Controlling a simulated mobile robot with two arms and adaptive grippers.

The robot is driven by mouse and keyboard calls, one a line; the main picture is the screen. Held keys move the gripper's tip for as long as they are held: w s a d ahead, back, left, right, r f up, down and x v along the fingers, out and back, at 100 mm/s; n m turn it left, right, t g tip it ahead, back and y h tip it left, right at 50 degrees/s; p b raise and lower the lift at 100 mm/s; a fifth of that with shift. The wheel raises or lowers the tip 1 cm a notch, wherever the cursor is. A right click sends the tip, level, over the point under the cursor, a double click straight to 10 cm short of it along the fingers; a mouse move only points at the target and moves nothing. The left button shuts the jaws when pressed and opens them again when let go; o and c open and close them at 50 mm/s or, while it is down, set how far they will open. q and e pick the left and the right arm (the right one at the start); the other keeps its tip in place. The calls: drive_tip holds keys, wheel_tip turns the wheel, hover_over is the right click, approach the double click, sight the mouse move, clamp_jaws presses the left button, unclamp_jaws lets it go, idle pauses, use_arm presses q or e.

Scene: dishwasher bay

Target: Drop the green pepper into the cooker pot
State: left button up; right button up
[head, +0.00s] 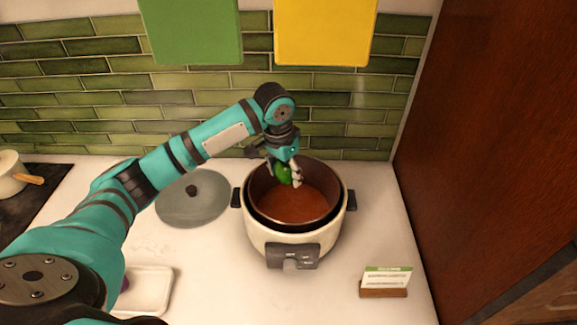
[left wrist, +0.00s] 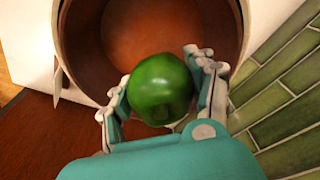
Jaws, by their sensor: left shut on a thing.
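The green pepper (head: 283,173) is held by my left gripper (head: 288,178) over the back left part of the cooker pot's opening. In the left wrist view the pepper (left wrist: 160,88) sits between both fingers of my left gripper (left wrist: 160,92), with the brown inside of the pot behind it. The cooker pot (head: 270,236) is cream with a dark inner rim, stands open on the counter, and has a reddish-brown inside. My right gripper is not in view.
A grey glass lid (head: 193,203) with a dark knob lies left of the pot. A white tray (head: 150,290) is at the front left, partly behind my arm. A small card holder (head: 385,283) stands at the front right. A tiled wall (head: 200,110) is behind, a wooden panel (head: 490,130) at right.

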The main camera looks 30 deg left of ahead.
sight(284, 166)
use_arm(q)
drive_tip(key=shift+w+f, duration=0.15)
drive_tip(key=shift+f, duration=1.85)
drive_tip(key=o, duration=1.3)
drive_tip(key=r, duration=0.5)
drive_tip(key=s+r, duration=0.1)
drive_tip(key=r, duration=0.1)
drive_tip(key=shift+a+r, duration=0.15)
drive_tip(key=shift+r, duration=0.1)
drive_tip(key=shift+s+f, duration=0.1)
